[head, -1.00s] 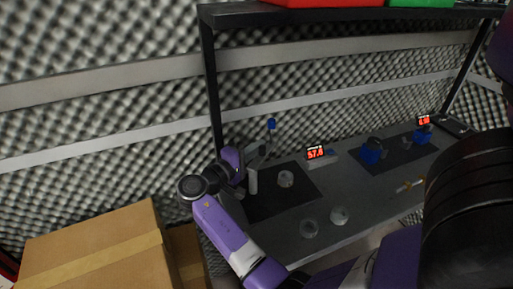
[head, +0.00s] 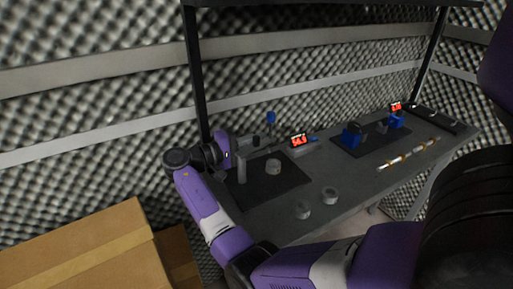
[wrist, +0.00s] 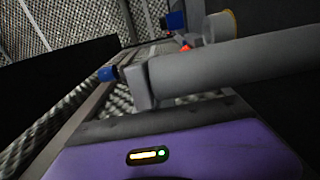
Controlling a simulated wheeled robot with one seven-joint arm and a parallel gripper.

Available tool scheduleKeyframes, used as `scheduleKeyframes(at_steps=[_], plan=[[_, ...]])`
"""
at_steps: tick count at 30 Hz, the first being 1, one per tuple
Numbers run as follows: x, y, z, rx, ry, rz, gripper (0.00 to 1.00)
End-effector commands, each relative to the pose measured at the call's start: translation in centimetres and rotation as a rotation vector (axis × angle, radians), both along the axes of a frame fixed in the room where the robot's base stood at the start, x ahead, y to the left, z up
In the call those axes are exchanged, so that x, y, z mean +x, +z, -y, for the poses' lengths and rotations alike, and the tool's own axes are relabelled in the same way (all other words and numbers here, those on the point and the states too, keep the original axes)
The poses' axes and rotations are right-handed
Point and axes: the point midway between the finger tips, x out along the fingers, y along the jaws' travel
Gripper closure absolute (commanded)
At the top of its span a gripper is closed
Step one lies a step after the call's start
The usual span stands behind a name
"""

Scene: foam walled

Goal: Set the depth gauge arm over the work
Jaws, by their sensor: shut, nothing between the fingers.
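The depth gauge stands at the back left of the bench in the head view, with a grey upright post (head: 241,168) and a blue knob (head: 270,119) on its upper part. The pale round work (head: 273,166) sits on the dark mat (head: 270,190), right of the post. My gripper (head: 234,151) is shut beside the gauge, its fingertips hard to make out. I cannot tell whether the gripper touches the gauge.
A red-lit display (head: 299,140) stands behind the work. Two round pieces (head: 302,210) (head: 330,195) lie at the bench's front. Blue fixtures (head: 351,136) occupy a second mat on the right. A shelf post (head: 194,75) rises behind my arm. A cardboard box (head: 85,250) stands lower left.

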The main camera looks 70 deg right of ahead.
Motion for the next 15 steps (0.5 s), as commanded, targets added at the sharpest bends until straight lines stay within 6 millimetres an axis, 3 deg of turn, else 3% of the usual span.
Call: scheduleKeyframes(at_steps=[15], plan=[[-0.3, 0.06, 0.08, 0.0, -0.068, 0.0, 1.0]])
